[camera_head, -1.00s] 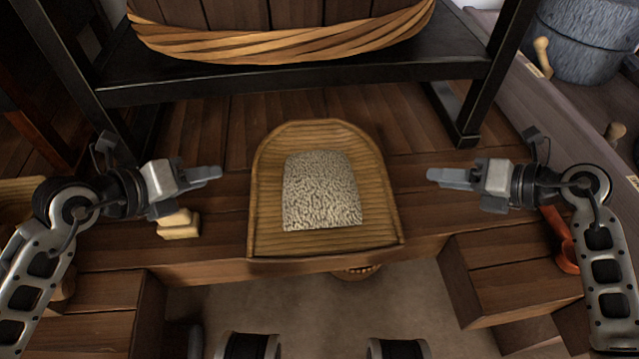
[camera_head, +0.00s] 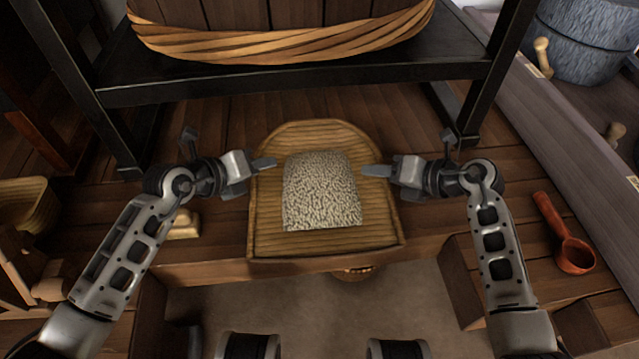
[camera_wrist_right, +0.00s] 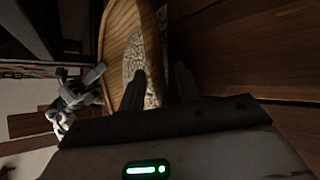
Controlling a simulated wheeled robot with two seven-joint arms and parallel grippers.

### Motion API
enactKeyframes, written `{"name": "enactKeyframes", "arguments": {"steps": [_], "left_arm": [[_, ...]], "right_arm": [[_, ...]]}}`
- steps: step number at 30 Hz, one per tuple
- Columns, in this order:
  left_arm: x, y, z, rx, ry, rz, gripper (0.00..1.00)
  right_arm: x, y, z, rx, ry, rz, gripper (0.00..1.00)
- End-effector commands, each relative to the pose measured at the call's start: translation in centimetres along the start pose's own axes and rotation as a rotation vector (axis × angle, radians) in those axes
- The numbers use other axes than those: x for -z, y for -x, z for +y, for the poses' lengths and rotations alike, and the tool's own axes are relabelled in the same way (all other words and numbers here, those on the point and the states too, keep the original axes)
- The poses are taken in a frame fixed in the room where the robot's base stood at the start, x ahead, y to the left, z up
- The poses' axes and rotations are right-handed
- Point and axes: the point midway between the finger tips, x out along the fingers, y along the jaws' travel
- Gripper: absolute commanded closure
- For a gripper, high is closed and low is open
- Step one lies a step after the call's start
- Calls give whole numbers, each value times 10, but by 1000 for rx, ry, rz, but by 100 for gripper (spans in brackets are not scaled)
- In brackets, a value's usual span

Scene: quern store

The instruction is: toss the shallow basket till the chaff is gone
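The shallow basket (camera_head: 385,215) is a wooden, scoop-shaped tray on the plank platform, in the middle of the head view. A heap of pale, speckled grain (camera_head: 321,190) lies in it; I cannot tell chaff from grain. My left gripper (camera_head: 265,163) has its tip at the basket's left rim. My right gripper (camera_head: 374,170) has its tip over the right rim. In the right wrist view the fingers of my right gripper (camera_wrist_right: 158,85) stand apart, with the basket's edge (camera_wrist_right: 152,35) just ahead. My left gripper (camera_wrist_right: 92,86) shows there too, its fingers apart.
A black stand (camera_head: 300,82) with a big wooden tub (camera_head: 290,45) stands behind the basket. A red-brown ladle (camera_head: 572,250) lies at the right. A pale block (camera_head: 184,228) is near my left arm. Another basket (camera_head: 30,203) sits at the far left.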

Motion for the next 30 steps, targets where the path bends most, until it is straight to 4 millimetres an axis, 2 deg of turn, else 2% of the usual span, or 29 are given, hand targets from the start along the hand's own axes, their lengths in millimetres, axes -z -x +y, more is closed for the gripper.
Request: {"name": "enactKeyframes", "arguments": {"steps": [5, 9, 22, 30], "left_arm": [[0, 0, 0, 0, 0, 0, 68], [0, 0, 0, 0, 0, 0, 100], [-3, 3, -2, -1, -1, -1, 100], [-18, 18, -19, -2, -1, -1, 100]], "right_arm": [[0, 0, 0, 0, 0, 0, 67], [0, 0, 0, 0, -1, 0, 100], [-2, 3, 3, -1, 1, 0, 100], [-16, 17, 22, -1, 2, 0, 100]]}}
